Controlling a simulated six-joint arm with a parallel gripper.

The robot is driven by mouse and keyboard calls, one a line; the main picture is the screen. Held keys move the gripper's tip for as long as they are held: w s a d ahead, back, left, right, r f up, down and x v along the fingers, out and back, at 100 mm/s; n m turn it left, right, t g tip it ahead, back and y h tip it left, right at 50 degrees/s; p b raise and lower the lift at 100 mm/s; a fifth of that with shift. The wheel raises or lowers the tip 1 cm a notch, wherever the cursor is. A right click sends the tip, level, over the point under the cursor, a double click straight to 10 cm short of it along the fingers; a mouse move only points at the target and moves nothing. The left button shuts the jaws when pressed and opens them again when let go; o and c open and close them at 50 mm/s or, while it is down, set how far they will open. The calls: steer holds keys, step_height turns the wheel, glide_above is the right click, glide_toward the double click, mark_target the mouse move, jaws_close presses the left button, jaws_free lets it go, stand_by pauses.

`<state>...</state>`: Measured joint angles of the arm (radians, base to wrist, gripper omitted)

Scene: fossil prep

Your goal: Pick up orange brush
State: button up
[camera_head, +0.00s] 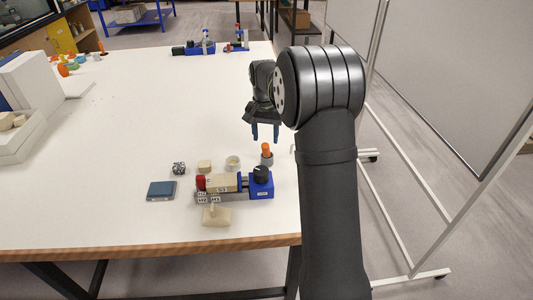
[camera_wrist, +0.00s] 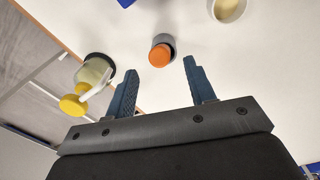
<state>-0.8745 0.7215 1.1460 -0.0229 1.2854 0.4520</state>
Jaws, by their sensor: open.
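The orange brush (camera_head: 266,149) stands upright in a small grey holder (camera_head: 267,160) near the right edge of the white table. In the wrist view I look down on the orange top of the brush (camera_wrist: 160,55) in its dark grey holder (camera_wrist: 168,41). My gripper (camera_head: 265,137) is open and empty, above and just behind the brush in the head view. In the wrist view, my two blue fingers (camera_wrist: 160,75) point toward the brush, which lies between and beyond their tips. The fingers do not touch it.
A blue-ended clamp device (camera_head: 261,186) sits in front of the brush. A small cream cup (camera_head: 232,163) stands to its left; a dark blue box (camera_head: 161,190) lies farther left. A yellow-nozzled bottle (camera_wrist: 92,76) stands near the table edge. The table's middle is clear.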

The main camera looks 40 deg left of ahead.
mark_target(266, 157)
steer(key=shift+s+d+f, duration=0.1)
steer(key=shift+f, duration=1.65)
steer(key=shift+s+d+f, duration=0.1)
steer(key=shift+f, duration=1.6)
jaws_close()
